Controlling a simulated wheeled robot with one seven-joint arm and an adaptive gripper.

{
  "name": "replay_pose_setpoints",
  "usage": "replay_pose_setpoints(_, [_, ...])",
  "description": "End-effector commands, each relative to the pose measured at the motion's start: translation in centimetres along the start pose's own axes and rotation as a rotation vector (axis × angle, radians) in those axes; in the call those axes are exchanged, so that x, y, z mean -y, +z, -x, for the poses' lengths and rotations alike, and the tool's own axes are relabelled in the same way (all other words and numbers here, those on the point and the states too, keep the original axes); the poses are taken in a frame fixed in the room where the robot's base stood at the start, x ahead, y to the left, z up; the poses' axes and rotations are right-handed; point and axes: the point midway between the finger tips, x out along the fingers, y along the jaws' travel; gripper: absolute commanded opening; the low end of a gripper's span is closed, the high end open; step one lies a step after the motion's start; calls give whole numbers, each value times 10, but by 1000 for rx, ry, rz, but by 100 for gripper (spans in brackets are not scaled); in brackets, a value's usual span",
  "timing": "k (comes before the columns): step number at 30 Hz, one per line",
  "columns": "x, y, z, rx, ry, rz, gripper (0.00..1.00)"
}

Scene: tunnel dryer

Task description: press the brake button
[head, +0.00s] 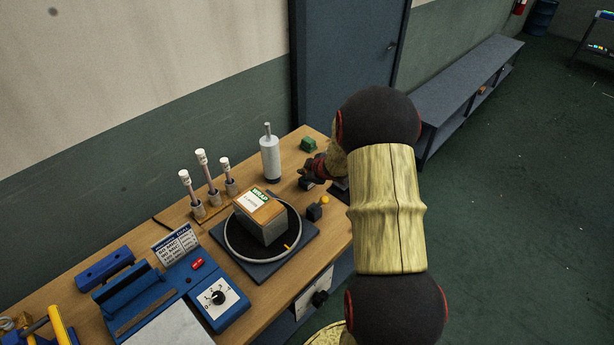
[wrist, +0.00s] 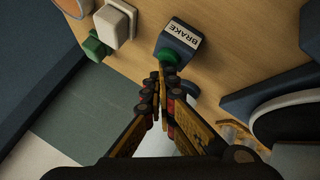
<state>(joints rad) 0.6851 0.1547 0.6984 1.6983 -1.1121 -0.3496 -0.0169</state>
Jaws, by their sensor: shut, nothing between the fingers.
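The brake button is a dark box (wrist: 180,43) with a white label reading BRAKE and a round green button (wrist: 168,57) on its side in the wrist view. My gripper (wrist: 162,75) is shut and empty, with its fingertips right at the green button. I cannot tell whether they touch it, and they hide part of it. In the head view my gripper (head: 313,171) is low over the far right end of the wooden bench (head: 165,260), partly hidden by my arm. The BRAKE label cannot be made out there.
In the head view, a turntable (head: 232,240) carries a box (head: 262,212). A grey cylinder (head: 270,158) and a small yellow-topped block (head: 314,212) stand nearby.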

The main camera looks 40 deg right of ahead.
Motion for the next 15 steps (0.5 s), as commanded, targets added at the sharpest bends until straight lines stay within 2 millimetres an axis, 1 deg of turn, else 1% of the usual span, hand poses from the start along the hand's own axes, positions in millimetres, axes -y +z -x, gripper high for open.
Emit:
replay_pose_setpoints(5, [0,0,1,2,-2,-1,0])
replay_pose_setpoints(15, [-9,-9,13,2,-2,0,0])
